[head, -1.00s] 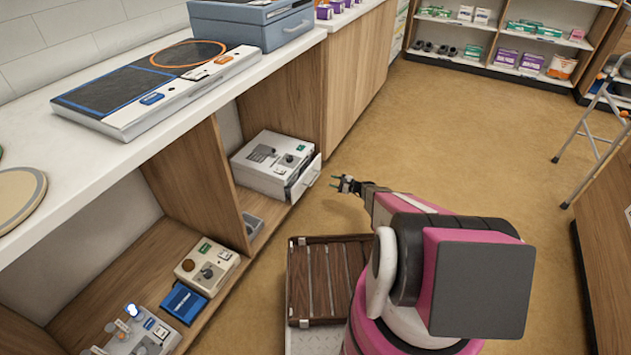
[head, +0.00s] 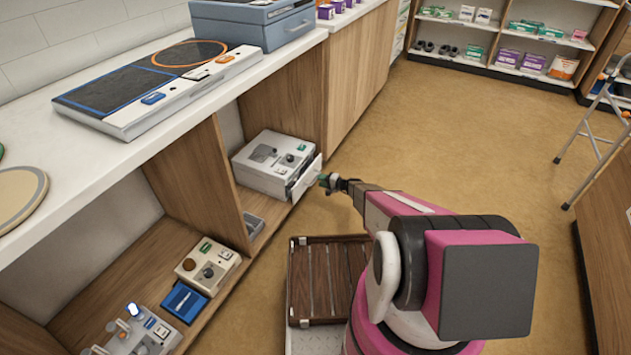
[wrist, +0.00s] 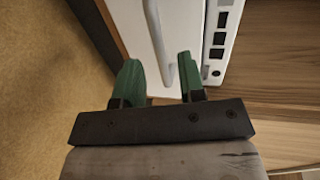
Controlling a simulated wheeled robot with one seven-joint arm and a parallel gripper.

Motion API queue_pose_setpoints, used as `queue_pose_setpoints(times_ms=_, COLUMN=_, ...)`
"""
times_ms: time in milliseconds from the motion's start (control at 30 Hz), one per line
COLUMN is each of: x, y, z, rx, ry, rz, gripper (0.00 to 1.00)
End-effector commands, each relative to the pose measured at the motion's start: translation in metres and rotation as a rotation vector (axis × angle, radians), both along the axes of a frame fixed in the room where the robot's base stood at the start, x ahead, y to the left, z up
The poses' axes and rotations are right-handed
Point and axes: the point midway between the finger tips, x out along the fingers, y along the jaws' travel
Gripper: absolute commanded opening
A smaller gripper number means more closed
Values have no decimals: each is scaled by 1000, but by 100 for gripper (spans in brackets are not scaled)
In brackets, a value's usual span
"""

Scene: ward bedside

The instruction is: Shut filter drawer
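A white boxy device (head: 264,178) stands in the right open bay under the counter. The filter drawer (head: 307,176) at its front is pulled partly out, with a dark gap behind its white front panel. The drawer front also shows in the wrist view (wrist: 136,30), with a pale bar handle (wrist: 158,42). My gripper (head: 325,181) is right in front of the drawer front. Its two green fingers (wrist: 158,75) are apart, and the handle lies between and just beyond their tips. Contact cannot be made out.
A wooden divider (head: 205,180) separates the bays. In the left bay are a beige device (head: 208,266), a blue box (head: 184,302) and a grey device (head: 145,335). A slatted brown crate (head: 328,280) stands on the floor beside me. The floor beyond my arm is clear.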

Motion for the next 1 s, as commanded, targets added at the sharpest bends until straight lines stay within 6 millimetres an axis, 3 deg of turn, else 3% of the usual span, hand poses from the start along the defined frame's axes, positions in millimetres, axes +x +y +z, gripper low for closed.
queue_pose_setpoints(times_ms=100, x=10, y=17, z=-5, rx=2, ry=1, rz=2, gripper=37)
queue_pose_setpoints(times_ms=300, x=18, y=32, z=-8, rx=1, ry=1, rz=1, gripper=37)
queue_pose_setpoints(times_ms=667, x=20, y=35, z=-8, rx=1, ry=0, rz=0, gripper=37)
queue_pose_setpoints(times_ms=800, x=20, y=35, z=-8, rx=1, ry=0, rz=0, gripper=0)
queue_pose_setpoints(times_ms=1000, x=21, y=38, z=-9, rx=1, ry=1, rz=1, gripper=0)
